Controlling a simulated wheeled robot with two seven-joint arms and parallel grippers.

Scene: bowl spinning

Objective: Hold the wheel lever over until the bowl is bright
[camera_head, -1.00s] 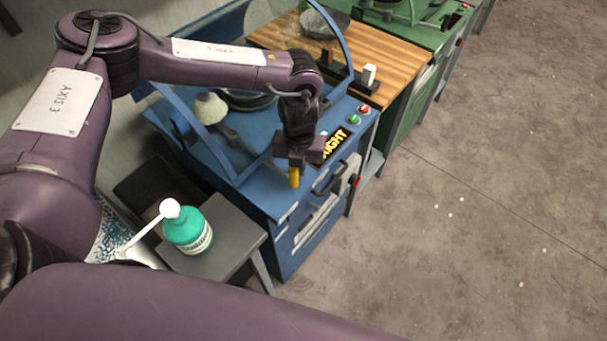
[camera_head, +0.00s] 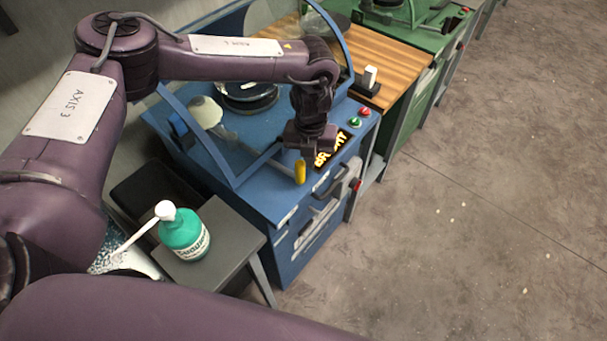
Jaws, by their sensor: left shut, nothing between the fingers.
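The blue machine (camera_head: 255,195) holds a dark round bowl (camera_head: 246,95) behind its clear curved guard. A pale, rounded wheel (camera_head: 205,112) sits left of the bowl, apart from it in the picture. The lever's yellow grip (camera_head: 300,172) stands at the machine's front edge. My left gripper (camera_head: 305,153) is shut and empty, just above the grip and overlapping it in view; I cannot tell whether they touch. A sign (camera_head: 338,145) with yellow letters reads BRIGHT, partly covered by the gripper. My right gripper is not in view.
A green bottle (camera_head: 186,236) stands on a grey side table (camera_head: 232,240) at the near left. Red (camera_head: 364,112) and green (camera_head: 354,122) buttons are on the machine's right corner. A wooden bench (camera_head: 385,60) and a green machine (camera_head: 425,40) stand behind.

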